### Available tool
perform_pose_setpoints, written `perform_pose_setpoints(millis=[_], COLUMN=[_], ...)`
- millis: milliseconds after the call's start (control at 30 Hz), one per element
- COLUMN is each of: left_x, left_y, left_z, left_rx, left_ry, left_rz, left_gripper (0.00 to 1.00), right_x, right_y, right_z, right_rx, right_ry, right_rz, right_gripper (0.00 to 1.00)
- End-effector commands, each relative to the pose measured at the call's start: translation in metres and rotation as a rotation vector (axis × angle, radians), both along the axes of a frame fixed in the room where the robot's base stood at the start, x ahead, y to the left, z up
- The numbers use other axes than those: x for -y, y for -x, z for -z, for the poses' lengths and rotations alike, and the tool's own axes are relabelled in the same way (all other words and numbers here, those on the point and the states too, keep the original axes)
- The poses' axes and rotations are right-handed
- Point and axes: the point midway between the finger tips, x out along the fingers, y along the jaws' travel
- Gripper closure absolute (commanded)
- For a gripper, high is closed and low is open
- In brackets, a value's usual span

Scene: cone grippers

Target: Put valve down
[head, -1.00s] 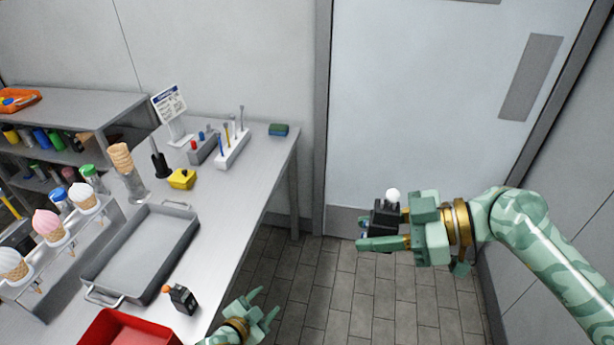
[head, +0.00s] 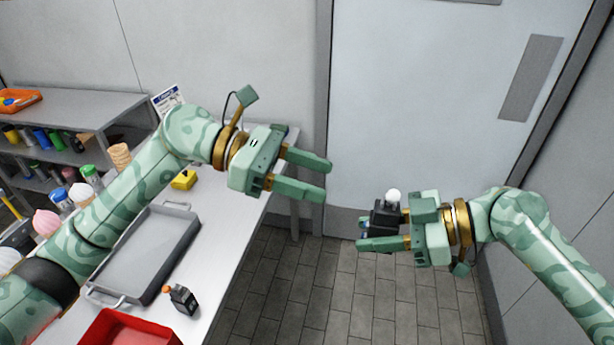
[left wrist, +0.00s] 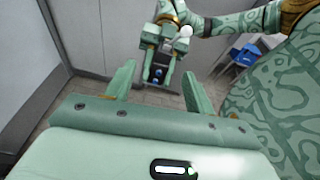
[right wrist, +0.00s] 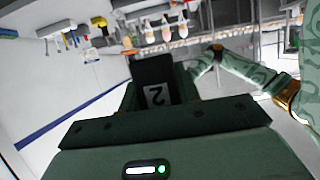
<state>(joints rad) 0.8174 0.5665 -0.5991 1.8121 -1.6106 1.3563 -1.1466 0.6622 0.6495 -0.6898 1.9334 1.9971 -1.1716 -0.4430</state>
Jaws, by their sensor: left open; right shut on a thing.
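A black block-shaped valve (head: 384,217) with a white ball knob is held in my right gripper (head: 385,228), in the air over the floor. In the right wrist view the valve (right wrist: 153,75) shows a white label with a 2. My left gripper (head: 322,180) is open and empty, higher and to the left of the valve, apart from it. In the left wrist view the valve (left wrist: 154,72) shows between and beyond the open fingers. A second, similar valve (head: 182,298) with an orange knob stands on the table.
The floor (head: 330,300) between table and door is clear.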

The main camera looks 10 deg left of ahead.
Motion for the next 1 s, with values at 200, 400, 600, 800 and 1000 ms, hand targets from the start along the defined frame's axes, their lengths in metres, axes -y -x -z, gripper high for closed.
perform_pose_setpoints(millis=[200,400,600,800,1000], left_x=[0.015,0.055,0.09,0.109,0.112], left_y=[0.01,0.013,0.016,0.017,0.017], left_z=[0.005,0.017,0.028,0.034,0.036], left_rx=[0.069,0.065,0.062,0.062,0.063], left_ry=[-0.042,-0.037,-0.037,-0.038,-0.039], left_rz=[0.045,0.044,0.04,0.04,0.038], left_gripper=[0.46,0.46,0.46,0.46,0.46], right_x=[0.0,0.0,0.0,0.0,0.0], right_y=[0.0,0.0,0.0,0.0,0.0], right_z=[0.0,0.0,0.0,0.0,0.0], right_rx=[0.0,0.0,0.0,0.0,0.0], right_ry=[-0.001,-0.001,-0.001,-0.001,-0.001], right_rz=[0.0,0.0,0.0,0.0,0.0], right_gripper=[0.97,0.97,0.97,0.97,0.97])
